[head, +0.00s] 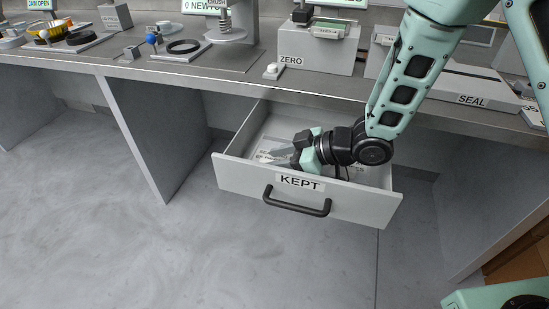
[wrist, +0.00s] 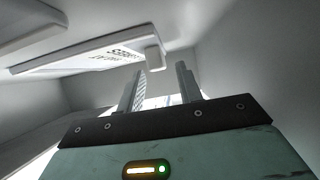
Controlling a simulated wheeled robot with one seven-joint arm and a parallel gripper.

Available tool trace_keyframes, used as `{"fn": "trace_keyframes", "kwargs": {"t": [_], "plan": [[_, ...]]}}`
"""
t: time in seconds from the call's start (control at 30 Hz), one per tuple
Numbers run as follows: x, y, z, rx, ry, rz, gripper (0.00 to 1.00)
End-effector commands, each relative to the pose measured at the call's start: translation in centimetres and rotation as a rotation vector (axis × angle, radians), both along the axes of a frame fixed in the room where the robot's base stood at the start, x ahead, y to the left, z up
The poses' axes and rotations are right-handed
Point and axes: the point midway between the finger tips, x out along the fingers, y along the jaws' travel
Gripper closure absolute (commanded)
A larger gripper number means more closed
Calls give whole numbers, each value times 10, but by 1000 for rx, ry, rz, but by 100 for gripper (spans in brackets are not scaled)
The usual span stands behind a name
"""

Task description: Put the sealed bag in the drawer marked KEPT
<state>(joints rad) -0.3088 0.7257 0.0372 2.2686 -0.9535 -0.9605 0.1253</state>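The drawer marked KEPT (head: 345,201) is pulled open below the bench, its black handle facing front. A pale, flat item with printed lettering (head: 268,154) lies inside it, partly hidden by my gripper; it looks like the sealed bag, but I cannot read it fully. My gripper (head: 283,158) is down inside the drawer, pointing left, low over this item.
The drawer's walls (wrist: 235,55) rise close around my gripper. The bench edge (head: 230,85) runs above and behind the drawer. On the bench stand a box marked ZERO (head: 315,58), a unit marked SEAL (head: 470,88) and a press plate (head: 225,34). The floor in front is clear.

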Motion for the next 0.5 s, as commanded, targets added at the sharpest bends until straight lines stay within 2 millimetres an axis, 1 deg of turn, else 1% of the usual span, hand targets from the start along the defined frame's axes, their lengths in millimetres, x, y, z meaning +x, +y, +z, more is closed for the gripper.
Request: {"fn": "trace_keyframes", "kwargs": {"t": [0.1, 0.3, 0.5], "plan": [[-5, -18, 12, 0, -2, -5, 64], [-15, -43, 26, 1, -1, -3, 64], [-19, -53, 31, 0, 0, -1, 64]]}}
